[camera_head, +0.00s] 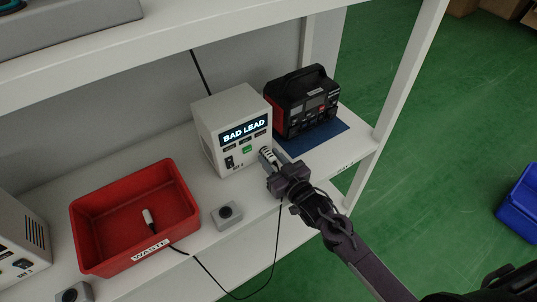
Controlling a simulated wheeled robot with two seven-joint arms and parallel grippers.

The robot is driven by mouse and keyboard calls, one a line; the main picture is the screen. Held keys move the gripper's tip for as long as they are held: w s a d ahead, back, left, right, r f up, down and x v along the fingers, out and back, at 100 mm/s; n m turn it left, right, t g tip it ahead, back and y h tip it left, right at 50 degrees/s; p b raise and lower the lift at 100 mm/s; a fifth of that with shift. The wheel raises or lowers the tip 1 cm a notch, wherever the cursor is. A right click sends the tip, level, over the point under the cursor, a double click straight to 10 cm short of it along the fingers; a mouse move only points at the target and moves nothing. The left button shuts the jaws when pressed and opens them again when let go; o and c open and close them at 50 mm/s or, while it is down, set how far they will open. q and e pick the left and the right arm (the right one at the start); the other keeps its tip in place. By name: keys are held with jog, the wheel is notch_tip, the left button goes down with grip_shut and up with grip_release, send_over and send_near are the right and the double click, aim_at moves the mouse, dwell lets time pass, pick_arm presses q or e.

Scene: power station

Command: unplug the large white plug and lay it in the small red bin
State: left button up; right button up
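A white plug (148,218) lies inside the red bin (187,226) labelled WASTE, with a black cable running from it over the bin's front rim. My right gripper (268,155) is at the lower right of the front of a white box (207,122) whose screen reads BAD LEAD. Something pale shows at its fingertips, close against the box; the gripper hides most of it, so I cannot tell whether it is a plug and whether it is gripped. The cable loops below the shelf edge and rises to near this gripper. My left gripper is not in view.
A black and red power unit (303,106) stands on a blue mat (338,127) behind the gripper. A small grey button box (227,214) sits between bin and white box. Another white unit (18,240) is at the left. Shelf posts (405,85) and an upper shelf (210,22) bound the space.

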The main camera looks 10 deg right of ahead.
jog(key=shift+c, duration=1)
jog(key=c, duration=0.5)
grip_shut()
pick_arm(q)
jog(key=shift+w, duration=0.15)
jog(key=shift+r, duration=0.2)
pick_arm(e)
jog(key=shift+s+d, duration=0.1)
jog(key=shift+s, duration=0.15)
